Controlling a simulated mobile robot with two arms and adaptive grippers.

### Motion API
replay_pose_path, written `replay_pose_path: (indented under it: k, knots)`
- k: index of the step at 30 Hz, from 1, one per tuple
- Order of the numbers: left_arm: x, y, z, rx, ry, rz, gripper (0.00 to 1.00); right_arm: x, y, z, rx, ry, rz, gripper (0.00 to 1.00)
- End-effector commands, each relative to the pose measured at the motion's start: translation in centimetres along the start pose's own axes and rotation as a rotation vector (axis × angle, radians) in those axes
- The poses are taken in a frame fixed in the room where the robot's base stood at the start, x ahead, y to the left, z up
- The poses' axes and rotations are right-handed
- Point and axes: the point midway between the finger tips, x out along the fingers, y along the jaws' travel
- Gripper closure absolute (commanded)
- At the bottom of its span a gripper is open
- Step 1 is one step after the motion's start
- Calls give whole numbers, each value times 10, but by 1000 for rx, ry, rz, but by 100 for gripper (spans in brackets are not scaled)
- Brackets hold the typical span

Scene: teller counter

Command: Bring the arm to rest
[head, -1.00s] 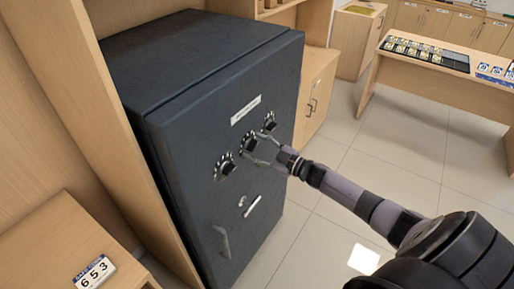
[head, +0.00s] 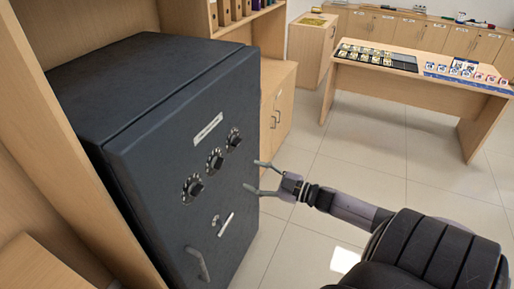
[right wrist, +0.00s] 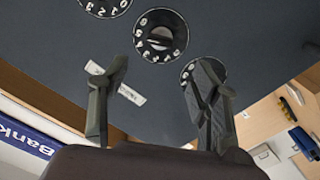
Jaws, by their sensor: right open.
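My right gripper (head: 262,178) is open and empty beside the right edge of the dark safe's door in the head view. In the right wrist view its two spread fingers (right wrist: 158,100) show with nothing between them, in front of the safe (right wrist: 230,30). The dark safe (head: 150,150) stands shut, with three dials on its door; the middle dial (head: 215,160) lies left of the gripper. Below them are a keyhole, a light lever handle (head: 226,225) and a grey pull handle (head: 198,264). My left gripper is not in view.
Wooden panels (head: 60,150) enclose the safe's left side. A wooden cabinet (head: 280,100) stands behind it. A table (head: 440,80) with trays and cards is at the back right. The tiled floor (head: 400,150) between is clear.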

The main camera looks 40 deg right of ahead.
Motion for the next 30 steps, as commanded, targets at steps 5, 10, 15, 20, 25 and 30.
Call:
replay_pose_path:
  k: [5,10,15,20,25,30]
  knots:
    - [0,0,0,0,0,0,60,0,0,0,0,1,0,43]
    - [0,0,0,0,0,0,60,0,0,0,0,0,0,43]
    - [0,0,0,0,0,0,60,0,0,0,1,-1,0,43]
    - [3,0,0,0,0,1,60,-8,-12,31,30,-70,28,43]
    - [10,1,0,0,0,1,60,-39,-60,123,119,-301,94,43]
    - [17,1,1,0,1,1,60,-89,-142,214,222,-581,120,43]
